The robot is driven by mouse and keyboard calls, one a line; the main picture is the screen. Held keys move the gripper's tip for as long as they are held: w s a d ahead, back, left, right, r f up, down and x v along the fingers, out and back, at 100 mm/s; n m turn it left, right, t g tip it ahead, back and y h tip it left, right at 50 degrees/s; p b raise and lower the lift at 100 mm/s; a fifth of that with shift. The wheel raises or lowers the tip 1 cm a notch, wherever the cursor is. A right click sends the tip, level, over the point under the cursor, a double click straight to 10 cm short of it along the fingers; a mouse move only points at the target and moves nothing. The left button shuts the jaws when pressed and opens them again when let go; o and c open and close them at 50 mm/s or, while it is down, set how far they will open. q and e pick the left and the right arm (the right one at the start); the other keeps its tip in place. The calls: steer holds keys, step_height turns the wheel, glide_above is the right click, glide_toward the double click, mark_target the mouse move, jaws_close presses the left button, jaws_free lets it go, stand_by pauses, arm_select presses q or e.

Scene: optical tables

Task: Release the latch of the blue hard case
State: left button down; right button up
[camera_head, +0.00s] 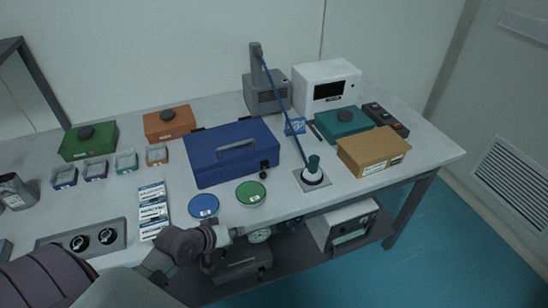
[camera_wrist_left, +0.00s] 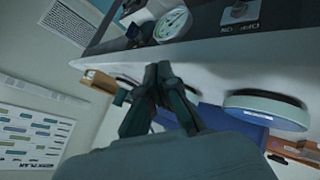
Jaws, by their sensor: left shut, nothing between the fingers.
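The blue hard case (camera_head: 225,158) lies shut on the table, with a grey handle on its lid. A small dark latch-like part (camera_head: 264,166) shows at its front right; I cannot make out whether it is fastened. My left gripper (camera_head: 239,231) is at the table's front edge, in front of the case and apart from it. In the left wrist view its fingers (camera_wrist_left: 158,72) are shut and empty, close to the table edge. A blue surface, likely the case, shows partly behind a round dish there (camera_wrist_left: 222,117). My right gripper is not in view.
A blue round dish (camera_head: 203,206) and a green one (camera_head: 251,193) lie between my left gripper and the case. A gauge (camera_head: 259,236) sits below the table edge.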

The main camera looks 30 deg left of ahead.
mark_target(253, 182)
arm_select(q)
steer(key=w+a+r+n, duration=0.1)
steer(key=w+a+r+n+t, duration=0.1)
steer(key=w+a, duration=0.1)
steer(key=w+a+r+t, duration=0.1)
steer(key=a, duration=0.1)
steer(key=shift+w+r+n, duration=0.35)
steer(key=shift+n, duration=0.05)
steer(key=w+a+r+n+t+y, duration=0.1)
steer(key=w+a+r+n+t, duration=0.1)
steer(key=w+a+r, duration=0.1)
steer(key=shift+a+r+n, duration=0.4)
steer(key=shift+a+r, duration=0.25)
steer(key=shift+a, duration=0.15)
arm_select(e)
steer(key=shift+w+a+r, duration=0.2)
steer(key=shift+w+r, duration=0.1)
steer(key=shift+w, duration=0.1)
